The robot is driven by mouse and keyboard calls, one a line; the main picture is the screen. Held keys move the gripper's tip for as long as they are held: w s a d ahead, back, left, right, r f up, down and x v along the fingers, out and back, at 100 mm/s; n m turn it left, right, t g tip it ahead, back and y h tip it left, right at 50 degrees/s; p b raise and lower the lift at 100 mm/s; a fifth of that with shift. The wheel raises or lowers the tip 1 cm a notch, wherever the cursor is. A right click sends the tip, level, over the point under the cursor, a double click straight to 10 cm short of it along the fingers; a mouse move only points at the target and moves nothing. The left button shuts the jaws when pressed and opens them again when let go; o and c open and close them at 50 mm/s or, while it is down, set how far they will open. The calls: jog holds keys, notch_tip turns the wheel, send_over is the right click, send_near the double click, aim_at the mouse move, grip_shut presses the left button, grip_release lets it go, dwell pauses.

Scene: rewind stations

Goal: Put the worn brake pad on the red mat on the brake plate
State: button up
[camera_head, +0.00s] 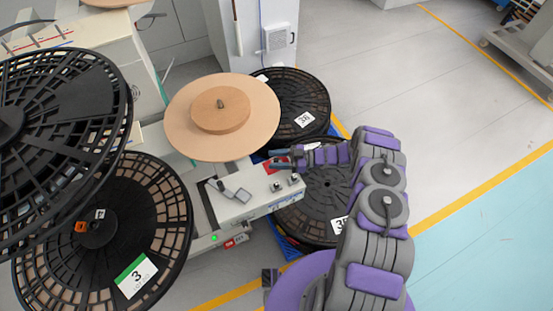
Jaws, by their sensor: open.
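A small red mat (267,167) lies on top of the white station box (245,206), at its far right end, partly covered by my gripper. My gripper (273,159) is open, its dark fingers over the red mat and pointing left. I cannot make out a brake pad there; the fingers hide part of the mat. A grey plate-like part with a small light block (243,195) sits on the left of the box top, left of and nearer than my gripper. It looks like the brake plate, but I cannot be sure.
Two small knobs (285,184) stand on the box top nearer than my gripper. A brown roll (180,108) rises behind the box. Large black reels (150,225) crowd the left, and stacked black reels (318,200) lie right of the box. Open floor (450,130) is at right.

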jog(key=shift+r, duration=0.1)
jog(key=shift+d+r, duration=0.1)
jog(key=shift+d, duration=0.1)
jog(key=d+p, duration=0.2)
jog(key=d, duration=0.9)
jog(key=shift+d, duration=0.3)
